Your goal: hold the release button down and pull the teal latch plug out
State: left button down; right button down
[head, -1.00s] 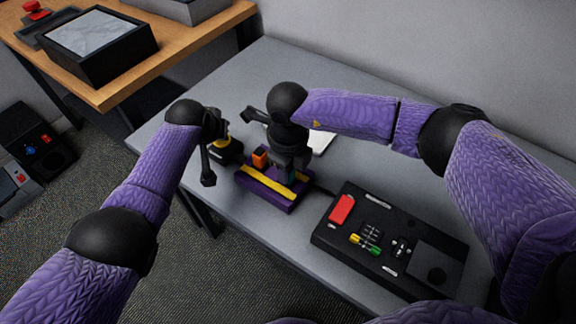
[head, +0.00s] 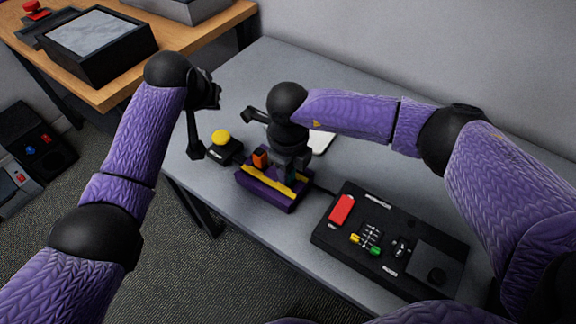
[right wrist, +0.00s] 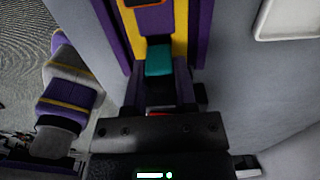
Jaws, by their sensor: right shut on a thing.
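The teal latch plug (head: 291,173) shows as a small patch in the purple block (head: 262,192) with a yellow strip. It also shows in the right wrist view (right wrist: 159,61), against the yellow strip. My right gripper (head: 292,163) is shut on the plug from above; its fingers partly hide it, so I cannot tell how deep it sits. A yellow domed button (head: 221,137), apparently the release button, stands on a small black box left of the block. My left gripper (head: 208,92) is above and left of the button, apart from it; its jaws are unclear.
An orange-topped plug (head: 260,157) stands in the block beside the teal one. A black panel (head: 330,240) with a red switch (head: 342,209) lies to the right. A white item (head: 322,142) lies partly behind my right gripper. The grey table's back (head: 330,80) is clear.

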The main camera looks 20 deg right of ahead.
jog(key=shift+c, duration=1.6)
grip_release()
jog(key=shift+r, duration=0.1)
